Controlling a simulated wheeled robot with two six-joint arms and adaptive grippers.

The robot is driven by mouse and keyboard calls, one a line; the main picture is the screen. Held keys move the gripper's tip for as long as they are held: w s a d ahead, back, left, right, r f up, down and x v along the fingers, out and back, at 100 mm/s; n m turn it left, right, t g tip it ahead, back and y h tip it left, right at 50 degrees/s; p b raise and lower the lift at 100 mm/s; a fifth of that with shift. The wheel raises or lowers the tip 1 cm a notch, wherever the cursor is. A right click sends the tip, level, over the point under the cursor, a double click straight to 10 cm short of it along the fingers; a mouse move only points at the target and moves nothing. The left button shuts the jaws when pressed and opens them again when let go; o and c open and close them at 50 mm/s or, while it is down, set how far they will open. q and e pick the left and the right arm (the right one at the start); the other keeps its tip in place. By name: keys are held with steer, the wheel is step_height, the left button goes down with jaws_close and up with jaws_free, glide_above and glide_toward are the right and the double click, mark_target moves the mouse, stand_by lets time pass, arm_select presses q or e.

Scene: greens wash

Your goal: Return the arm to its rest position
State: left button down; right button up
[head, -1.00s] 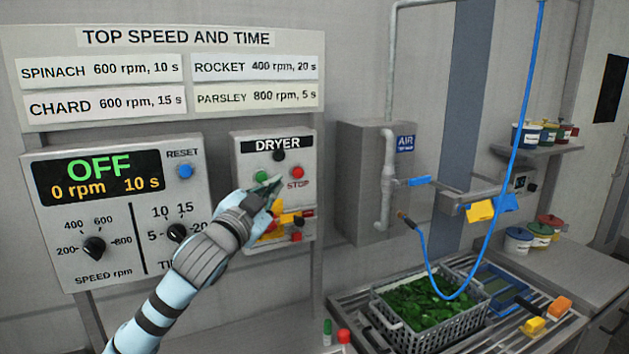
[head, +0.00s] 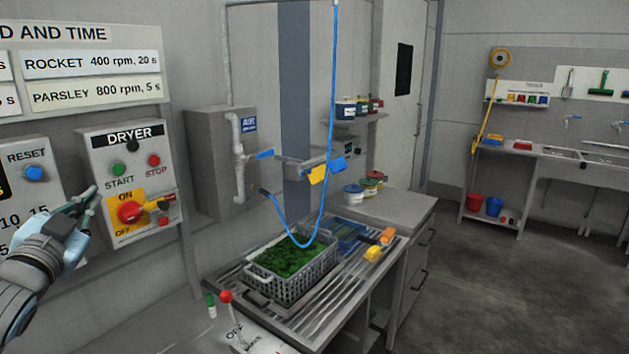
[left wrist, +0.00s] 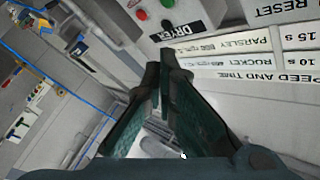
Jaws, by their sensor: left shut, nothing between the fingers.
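My left gripper (head: 88,197) is in the head view at the left, between the speed panel and the dryer box (head: 130,180). It is shut and empty, apart from the buttons in the picture. In the left wrist view its two dark green fingers (left wrist: 163,75) meet at the tips. The dryer box has a green START button (head: 119,170), a red STOP button (head: 154,160) and a red knob (head: 130,212) on a yellow ON/OFF plate. My right gripper is not in view.
A grey crate of greens (head: 292,285) stands on a slatted drain bench (head: 340,290). A blue hose (head: 330,130) hangs above it. A red-knobbed lever (head: 226,296) stands at the front. Open floor (head: 500,290) lies to the right.

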arm_select(q)
steer(key=s+d+f+n+g, duration=0.1)
steer(key=s+d+f+g, duration=0.15)
steer(key=f, duration=0.65)
steer(key=s+d+f+g+h, duration=0.1)
steer(key=s+d+f+g, duration=0.15)
steer(key=f, duration=0.65)
steer(key=s+d+f+n+g, duration=0.1)
steer(key=s+d+f+g, duration=0.15)
steer(key=f, duration=0.75)
steer(key=s+d+f+n+g+h, duration=0.1)
steer(key=s+d+f+g, duration=0.3)
steer(key=s+f, duration=0.65)
steer(key=s+d+f+n+g, duration=0.1)
steer(key=s+d+f+g, duration=0.45)
steer(key=s, duration=0.85)
steer(key=s+a+f, duration=0.1)
steer(key=s+f, duration=0.1)
steer(key=f, duration=0.9)
steer(key=s+a+f, duration=0.1)
steer(key=a+f, duration=0.1)
steer(key=f, duration=0.9)
steer(key=s+f+n+g+b, duration=0.1)
steer(key=s+f, duration=1.3)
steer(key=shift+s+a+h+b, duration=0.15)
steer(key=shift+s+h+b, duration=0.15)
steer(key=shift+s, duration=0.05)
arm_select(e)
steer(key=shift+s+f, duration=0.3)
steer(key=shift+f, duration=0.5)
